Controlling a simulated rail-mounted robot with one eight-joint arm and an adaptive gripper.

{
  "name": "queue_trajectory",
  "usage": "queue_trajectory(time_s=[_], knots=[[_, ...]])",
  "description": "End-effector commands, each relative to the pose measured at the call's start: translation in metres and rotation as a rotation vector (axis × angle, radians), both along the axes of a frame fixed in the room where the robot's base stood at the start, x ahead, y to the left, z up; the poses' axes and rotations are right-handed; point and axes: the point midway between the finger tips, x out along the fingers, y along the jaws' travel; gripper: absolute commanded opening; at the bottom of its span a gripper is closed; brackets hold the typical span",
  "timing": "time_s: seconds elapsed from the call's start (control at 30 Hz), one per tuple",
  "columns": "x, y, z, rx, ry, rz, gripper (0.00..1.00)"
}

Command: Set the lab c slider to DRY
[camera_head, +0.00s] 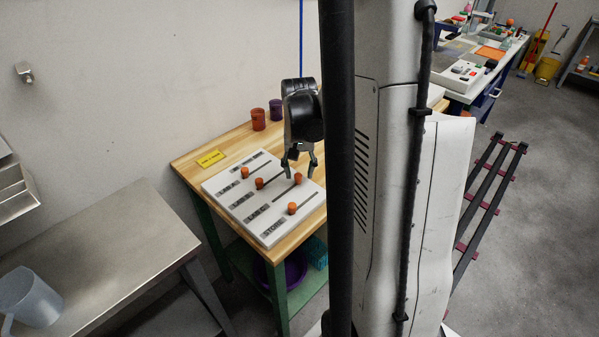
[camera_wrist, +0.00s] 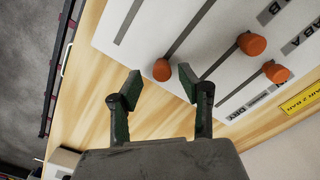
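A white slider board (camera_head: 223,181) with several orange knobs in slots lies on the wooden table. The third knob in order from the LAB A side (camera_head: 297,178), apparently lab c, sits at the far end of its slot, away from the row labels. It also shows in the wrist view (camera_wrist: 162,69). A small DRY label (camera_wrist: 236,112) is near that same end of the board. My gripper (camera_head: 300,170) is over this knob with its fingers open (camera_wrist: 160,80). In the wrist view the knob appears between the fingertips, with no clear contact.
The other knobs include those for LAB A (camera_wrist: 276,72) and LAB B (camera_wrist: 252,43), and one nearer the front (camera_head: 292,208). A metal bench (camera_head: 110,240) is at left.

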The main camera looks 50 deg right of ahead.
Motion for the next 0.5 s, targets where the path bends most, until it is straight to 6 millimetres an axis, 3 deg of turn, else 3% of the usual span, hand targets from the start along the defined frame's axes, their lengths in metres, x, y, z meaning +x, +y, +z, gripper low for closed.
queue_trajectory(time_s=[0.5], knots=[[-0.001,0.0,0.087,-0.001,0.0,-0.001,0.38]])
